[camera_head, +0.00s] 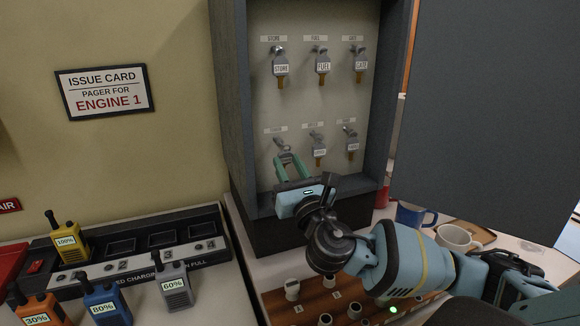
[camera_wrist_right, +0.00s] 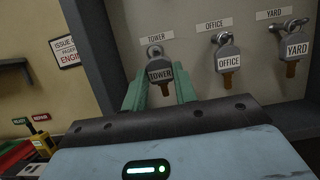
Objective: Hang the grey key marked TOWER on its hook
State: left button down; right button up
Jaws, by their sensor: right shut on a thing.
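The grey key marked TOWER (camera_wrist_right: 160,74) is upright between the two green fingers of my right gripper (camera_wrist_right: 160,92), which is shut on it. The key's top is right at the hook (camera_wrist_right: 155,52) below the TOWER label (camera_wrist_right: 160,37); I cannot tell whether the hook passes through it. In the head view my right gripper (camera_head: 290,164) reaches up to the lower left hook (camera_head: 280,142) of the key cabinet, and its fingers mostly hide the key. My left gripper is not in view.
The OFFICE key (camera_wrist_right: 229,62) and YARD key (camera_wrist_right: 293,50) hang to the right. The STORE (camera_head: 281,68), FUEL (camera_head: 322,66) and GATE (camera_head: 361,64) keys hang above. The cabinet's left wall (camera_head: 238,100) stands close. Radios, mugs and a stamp rack occupy the counter.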

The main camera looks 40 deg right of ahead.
aim_at(285, 165)
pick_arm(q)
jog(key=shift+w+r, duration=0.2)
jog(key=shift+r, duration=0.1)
pick_arm(e)
jog(key=shift+w+d, duration=0.15)
jog(key=shift+w, duration=0.4)
jog(key=shift+w+d, duration=0.15)
jog(key=shift+w, duration=0.4)
dwell(0.8)
pick_arm(q)
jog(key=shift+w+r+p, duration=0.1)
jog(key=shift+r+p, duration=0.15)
jog(key=shift+p, duration=0.05)
pick_arm(e)
jog(key=shift+w+d+r, duration=0.1)
jog(key=shift+w, duration=0.1)
jog(key=shift+w, duration=0.15)
jog(key=shift+c, duration=0.7)
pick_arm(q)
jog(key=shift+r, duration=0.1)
pick_arm(e)
jog(key=shift+w+d, duration=0.1)
jog(key=o, duration=1.1)
jog(key=shift+w+f, duration=0.25)
jog(key=shift+f, duration=0.05)
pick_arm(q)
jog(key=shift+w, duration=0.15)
pick_arm(e)
jog(key=shift+s, duration=0.15)
